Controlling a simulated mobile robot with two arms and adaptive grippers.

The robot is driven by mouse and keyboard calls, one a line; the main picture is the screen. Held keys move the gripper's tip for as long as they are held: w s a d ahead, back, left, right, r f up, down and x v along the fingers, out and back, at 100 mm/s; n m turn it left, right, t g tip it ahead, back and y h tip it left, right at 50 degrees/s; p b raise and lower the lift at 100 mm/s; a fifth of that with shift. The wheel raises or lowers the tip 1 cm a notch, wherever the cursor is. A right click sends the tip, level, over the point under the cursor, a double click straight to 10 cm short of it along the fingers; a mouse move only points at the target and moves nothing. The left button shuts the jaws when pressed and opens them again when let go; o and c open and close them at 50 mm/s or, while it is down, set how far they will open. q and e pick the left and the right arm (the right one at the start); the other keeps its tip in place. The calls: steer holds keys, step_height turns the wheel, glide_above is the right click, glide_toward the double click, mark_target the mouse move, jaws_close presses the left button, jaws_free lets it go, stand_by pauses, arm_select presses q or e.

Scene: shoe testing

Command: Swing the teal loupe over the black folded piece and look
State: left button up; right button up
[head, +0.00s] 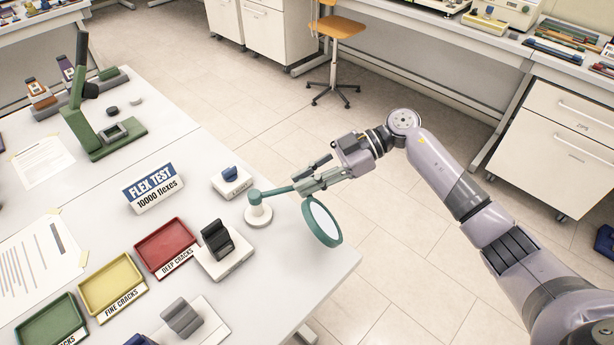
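The teal loupe has a round lens in a teal ring (322,221), a teal arm and a white round base (258,216) on the table. Its lens hangs near the table's right edge, to the right of the black folded piece (216,240), not over it. The black piece sits on a white block. My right gripper (302,182) reaches in from the right at the loupe's arm, just above the lens. Its fingers look spread, with a gap between them; one overlaps the loupe's arm, and contact is unclear. My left gripper is not in view.
Red (166,246), yellow (112,285) and green (51,322) trays stand left of the black piece. A grey folded piece (181,316) is in front, a small blue piece (230,173) behind. A flex test sign (154,188) and green device (103,128) stand farther back.

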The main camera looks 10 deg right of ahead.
steer(key=shift+c, duration=0.4)
jaws_close()
